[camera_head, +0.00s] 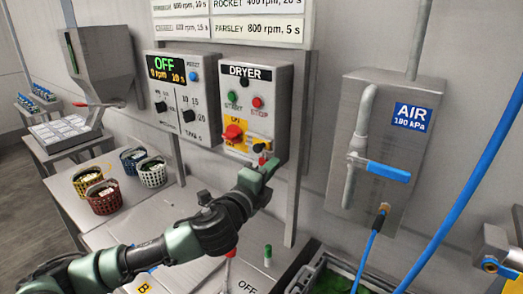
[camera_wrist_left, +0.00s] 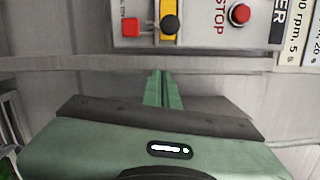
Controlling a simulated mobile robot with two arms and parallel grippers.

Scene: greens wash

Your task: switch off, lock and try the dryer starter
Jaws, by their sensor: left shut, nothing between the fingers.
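The dryer starter (camera_head: 284,80) is a grey wall box with a DRYER label, a green START button (camera_head: 232,97) and a red STOP button (camera_head: 257,102). A red rotary handle (camera_head: 233,132) sits on a yellow plate at its lower left. A yellow strip with a black knob (camera_head: 258,148) lies to its right. A small red block (camera_head: 262,159), perhaps a padlock, is below the knob; it also shows in the left wrist view (camera_wrist_left: 131,26). My left gripper (camera_head: 270,165) is shut and empty, just below the starter's lower right; its fingers (camera_wrist_left: 160,88) point towards the box, apparently apart from it.
A grey timer box (camera_head: 178,128) reading OFF is left of the starter. An air box (camera_head: 395,190) with a blue valve handle and hoses is at right. Several baskets (camera_head: 105,198) stand on the table at left. A small green-topped item (camera_head: 268,256) stands below my arm.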

